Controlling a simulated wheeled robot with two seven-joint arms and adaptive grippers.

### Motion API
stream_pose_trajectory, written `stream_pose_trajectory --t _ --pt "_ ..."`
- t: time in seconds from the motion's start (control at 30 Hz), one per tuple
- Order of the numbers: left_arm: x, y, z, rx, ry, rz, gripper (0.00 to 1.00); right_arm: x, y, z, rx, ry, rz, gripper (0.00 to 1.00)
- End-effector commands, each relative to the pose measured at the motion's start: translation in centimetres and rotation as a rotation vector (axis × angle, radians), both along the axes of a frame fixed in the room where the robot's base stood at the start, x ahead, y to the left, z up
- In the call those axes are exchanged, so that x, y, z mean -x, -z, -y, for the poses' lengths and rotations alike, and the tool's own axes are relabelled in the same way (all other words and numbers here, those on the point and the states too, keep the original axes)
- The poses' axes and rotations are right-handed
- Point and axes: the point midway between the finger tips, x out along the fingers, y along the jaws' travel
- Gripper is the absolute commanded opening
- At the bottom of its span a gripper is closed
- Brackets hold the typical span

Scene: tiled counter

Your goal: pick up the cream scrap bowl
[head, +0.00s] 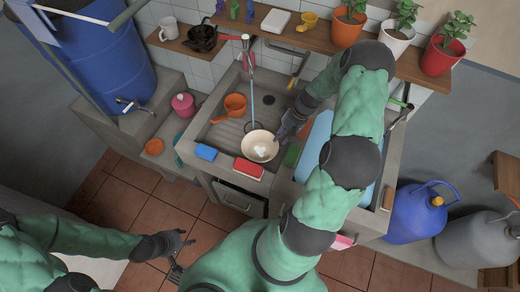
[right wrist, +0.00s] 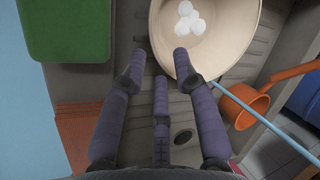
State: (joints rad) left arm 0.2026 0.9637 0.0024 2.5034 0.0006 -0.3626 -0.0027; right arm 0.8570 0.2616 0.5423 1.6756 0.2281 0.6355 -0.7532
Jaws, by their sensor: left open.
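The cream scrap bowl (head: 270,158) sits in the sink at its front, with a few small white lumps inside. It also shows at the top of the right wrist view (right wrist: 230,50). My right gripper (head: 285,133) is at the bowl's right rim in the head view. In the right wrist view its fingers (right wrist: 159,58) are spread apart, with the bowl's edge between the tips and one tip overlapping the bowl's inside. Whether they touch the bowl I cannot tell. My left gripper (head: 183,257) is open and empty, low over the floor, away from the counter.
An orange pan (head: 235,103) lies in the sink; a thin light-blue line (head: 252,95) runs down from the tap to near the bowl. Potted plants stand on the shelf above.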

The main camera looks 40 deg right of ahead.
Motion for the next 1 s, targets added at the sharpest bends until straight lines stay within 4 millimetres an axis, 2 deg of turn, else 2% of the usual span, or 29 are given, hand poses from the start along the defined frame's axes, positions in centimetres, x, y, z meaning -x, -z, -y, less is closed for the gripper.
stream_pose_trajectory --t 0.33,0.6,0.67,0.7,0.73,1.0 --pt "0.0 0.7 0.0 0.000 0.000 0.000 0.46 -0.8 4.1 -1.7 -0.002 -0.003 -0.001 0.30" --pt "0.0 0.7 0.0 0.000 0.000 0.000 0.46 -0.9 4.5 -1.8 0.000 -0.001 0.000 0.30" --pt "0.0 0.7 0.0 0.000 0.000 0.000 0.46 -0.9 4.5 -1.8 0.000 -0.001 0.000 0.16" --pt "0.0 0.7 0.0 0.000 0.000 0.000 0.46 -0.9 4.5 -1.8 -0.001 0.000 -0.001 0.05" --pt "0.0 0.7 0.0 0.000 0.000 0.000 0.46 -0.9 4.5 -1.8 -0.001 0.000 -0.001 0.00" --pt "0.0 0.7 0.0 0.000 0.000 0.000 0.46 -0.9 4.5 -1.8 0.000 0.000 -0.001 0.00"
